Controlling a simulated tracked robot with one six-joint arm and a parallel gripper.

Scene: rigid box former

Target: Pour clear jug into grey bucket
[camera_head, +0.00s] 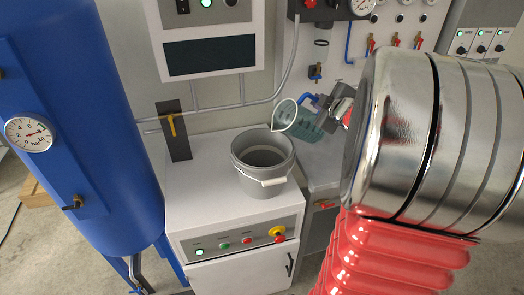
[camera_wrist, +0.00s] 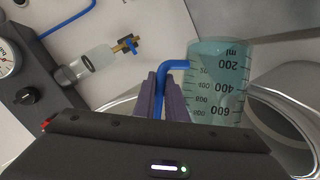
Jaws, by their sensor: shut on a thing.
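The clear jug (camera_head: 300,124) is tilted, its pale mouth facing left, close to the right rim of the grey bucket and above it. Teal-tinted contents show in its lower right part. I see no stream leaving it. In the wrist view the jug (camera_wrist: 220,85) shows its ml marks upside down. My gripper (camera_head: 322,103) is shut on the jug's blue handle; its fingers (camera_wrist: 162,88) hold the handle in the wrist view. The grey bucket (camera_head: 262,180) stands upright on the white cabinet, with its pale handle grip at the front. Its bottom is hidden.
The white cabinet (camera_head: 205,214) has buttons on its front and bare top around the bucket. A blue tank (camera_head: 95,120) with a gauge stands at left. A wall panel with valves (camera_head: 395,40) is behind. My arm covers the right side.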

